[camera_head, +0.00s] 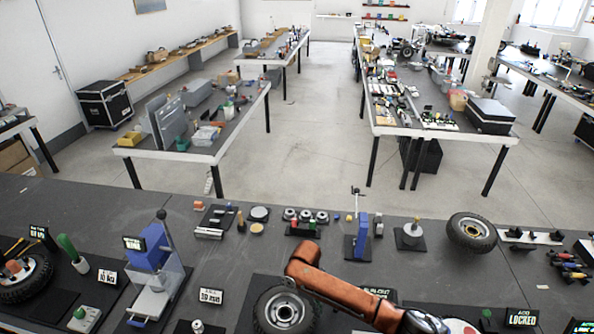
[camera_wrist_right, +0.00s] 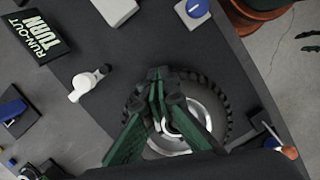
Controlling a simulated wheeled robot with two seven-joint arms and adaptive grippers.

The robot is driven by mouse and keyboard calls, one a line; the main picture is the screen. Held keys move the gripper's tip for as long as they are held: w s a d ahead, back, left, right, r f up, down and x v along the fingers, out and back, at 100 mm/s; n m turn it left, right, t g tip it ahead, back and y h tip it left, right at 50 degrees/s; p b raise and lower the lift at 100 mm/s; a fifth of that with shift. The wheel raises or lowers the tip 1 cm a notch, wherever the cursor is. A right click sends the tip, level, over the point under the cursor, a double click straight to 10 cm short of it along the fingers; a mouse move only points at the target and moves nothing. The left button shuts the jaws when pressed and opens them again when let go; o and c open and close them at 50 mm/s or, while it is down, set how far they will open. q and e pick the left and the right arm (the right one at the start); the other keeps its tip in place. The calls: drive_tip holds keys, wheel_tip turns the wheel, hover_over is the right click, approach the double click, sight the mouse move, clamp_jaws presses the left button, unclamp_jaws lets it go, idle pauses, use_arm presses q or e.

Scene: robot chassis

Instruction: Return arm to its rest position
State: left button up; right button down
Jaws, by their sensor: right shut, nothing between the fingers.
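My right arm (camera_head: 345,298) shows in the head view as an orange-brown link, bent over the front of the workbench and running down to the lower right. My right gripper (camera_wrist_right: 160,90) shows in the right wrist view with its green-sided fingers together at the tips and nothing between them. It is in front of a black-tyred wheel (camera_wrist_right: 208,101) with a pale hub, hiding part of it. I cannot tell how far apart they are. That wheel (camera_head: 285,312) seems to be the one beside the arm in the head view. My left gripper is out of view.
A blue press-like fixture (camera_head: 152,247) stands on the left of the bench (camera_head: 110,207). Another blue fixture (camera_head: 357,240) stands behind the arm, and a loose tyre (camera_head: 472,232) lies to the right. A RUN-OUT TURN sign (camera_wrist_right: 38,38) and a white knob (camera_wrist_right: 82,87) are near the gripper.

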drive_tip(key=s+a+f+m+t+y, duration=0.1)
drive_tip(key=s+a+f+m+y, duration=0.15)
drive_tip(key=s+f+y, duration=0.5)
drive_tip(key=s+d+r+m+t+h, duration=0.25)
drive_tip(key=s+d+m, duration=0.25)
drive_tip(key=s+d, duration=0.85)
drive_tip(key=s+d+r+m+t+h, duration=0.15)
drive_tip(key=s+d+m+h, duration=0.25)
drive_tip(key=s+d, duration=1)
wheel_tip(320, 180, down, 36)
drive_tip(key=w+d+g+b, duration=0.1)
drive_tip(key=w+d+b, duration=0.15)
drive_tip(key=b, duration=0.45)
use_arm(q)
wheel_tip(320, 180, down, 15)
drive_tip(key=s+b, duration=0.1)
drive_tip(key=b, duration=0.6)
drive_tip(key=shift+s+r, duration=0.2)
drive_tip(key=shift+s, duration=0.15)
use_arm(e)
drive_tip(key=s+f, duration=1)
drive_tip(key=f, duration=0.3)
drive_tip(key=s+f+n+g, duration=0.1)
drive_tip(key=s+f, duration=0.9)
drive_tip(key=f, duration=0.4)
drive_tip(key=shift+s+a+g+y, duration=0.2)
drive_tip(key=shift+a+g+y, duration=0.1)
drive_tip(key=shift+y, duration=0.1)
